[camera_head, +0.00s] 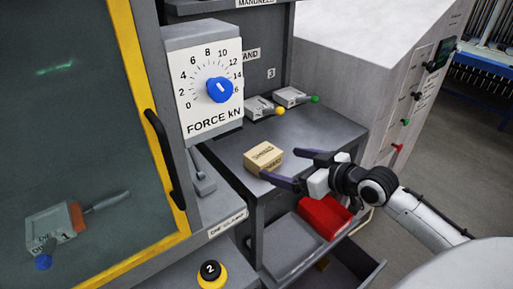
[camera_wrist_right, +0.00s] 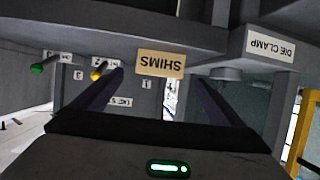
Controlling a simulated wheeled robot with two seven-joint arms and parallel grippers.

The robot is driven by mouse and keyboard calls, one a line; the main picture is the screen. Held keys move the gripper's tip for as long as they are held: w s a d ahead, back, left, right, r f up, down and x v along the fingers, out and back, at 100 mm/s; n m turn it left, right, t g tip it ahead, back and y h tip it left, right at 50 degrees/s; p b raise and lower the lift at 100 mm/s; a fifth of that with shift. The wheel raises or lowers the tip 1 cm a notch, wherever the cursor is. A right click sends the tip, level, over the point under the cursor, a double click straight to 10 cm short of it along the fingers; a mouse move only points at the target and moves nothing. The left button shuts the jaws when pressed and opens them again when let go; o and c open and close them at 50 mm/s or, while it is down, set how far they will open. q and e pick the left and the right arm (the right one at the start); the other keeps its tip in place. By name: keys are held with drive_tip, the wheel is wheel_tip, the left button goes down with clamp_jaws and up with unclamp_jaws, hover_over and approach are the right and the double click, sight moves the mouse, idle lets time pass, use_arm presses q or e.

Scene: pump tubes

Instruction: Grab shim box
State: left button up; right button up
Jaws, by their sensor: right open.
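The shim box (camera_head: 262,156) is a small tan box that sits on the grey shelf top, near its front left edge. In the right wrist view the box (camera_wrist_right: 160,64) shows upside down with the label SHIMS, ahead of and between the two fingers. My right gripper (camera_head: 280,165) is open, with its dark fingers spread just to the right of the box. The fingertips reach close to the box's near side; I cannot tell if they touch it. My left gripper is not in view.
Two grey blocks, with a yellow knob (camera_head: 279,111) and a green knob (camera_head: 314,99), lie at the back of the shelf. The force dial (camera_head: 211,85) stands left of it. A red bin (camera_head: 323,216) is below. The shelf right of the box (camera_head: 325,130) is clear.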

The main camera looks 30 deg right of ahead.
sight(263, 157)
drive_tip(key=x, duration=0.9)
drive_tip(key=shift+w, duration=0.3)
drive_tip(key=c, duration=1.3)
